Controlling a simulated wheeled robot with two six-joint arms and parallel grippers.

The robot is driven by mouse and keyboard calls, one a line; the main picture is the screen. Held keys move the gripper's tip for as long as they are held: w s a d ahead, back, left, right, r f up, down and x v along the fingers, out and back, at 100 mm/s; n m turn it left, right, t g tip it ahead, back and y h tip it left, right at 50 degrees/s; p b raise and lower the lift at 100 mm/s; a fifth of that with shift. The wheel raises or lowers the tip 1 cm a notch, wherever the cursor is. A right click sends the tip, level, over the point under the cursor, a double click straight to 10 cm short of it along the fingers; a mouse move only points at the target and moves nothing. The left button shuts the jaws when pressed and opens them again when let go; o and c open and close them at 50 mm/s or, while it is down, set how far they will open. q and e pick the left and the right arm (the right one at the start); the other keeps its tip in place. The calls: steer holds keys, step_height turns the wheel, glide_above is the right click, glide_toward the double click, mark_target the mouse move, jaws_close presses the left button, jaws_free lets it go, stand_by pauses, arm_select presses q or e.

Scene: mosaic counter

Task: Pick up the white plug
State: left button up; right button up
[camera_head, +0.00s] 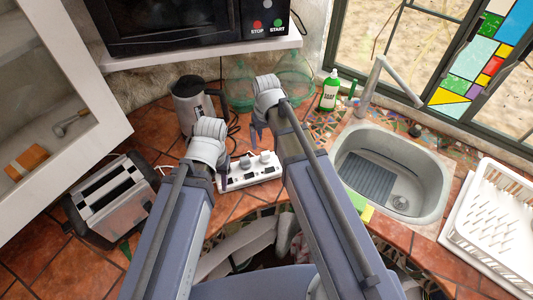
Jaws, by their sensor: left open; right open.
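A white power strip (252,181) lies on the tiled counter between my two arms. Small white plug shapes (246,163) stand on top of it, with another white plug (265,157) to the right; I cannot tell which is the task's white plug. My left gripper (221,166) is at the strip's left end, open, partly hidden by its own wrist. My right gripper (262,122) is open, above and behind the strip; its arm passes just right of it. Neither gripper visibly holds anything.
A kettle (187,105) stands behind my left wrist. A toaster (108,197) is at left, a sink (432,182) and dish rack (497,222) at right. A green bottle (329,91) stands behind the sink. A microwave (190,22) sits on a shelf above.

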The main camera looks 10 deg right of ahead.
mark_target(266, 153)
steer(key=shift+s+f+b, duration=0.1)
steer(key=shift+f+b, duration=0.25)
steer(key=shift+f, duration=0.1)
steer(key=shift+f+b, duration=0.85)
steer(key=shift+f, duration=0.1)
arm_select(q)
step_height(266, 153, down, 3)
steer(key=shift+r, duration=0.2)
arm_select(e)
steer(key=shift+r, duration=0.1)
arm_select(q)
step_height(266, 153, down, 5)
steer(key=b, duration=0.5)
steer(key=shift+f, duration=0.15)
arm_select(e)
step_height(266, 153, down, 5)
steer(key=shift+a+f, duration=0.15)
steer(key=shift+c, duration=0.4)
jaws_close()
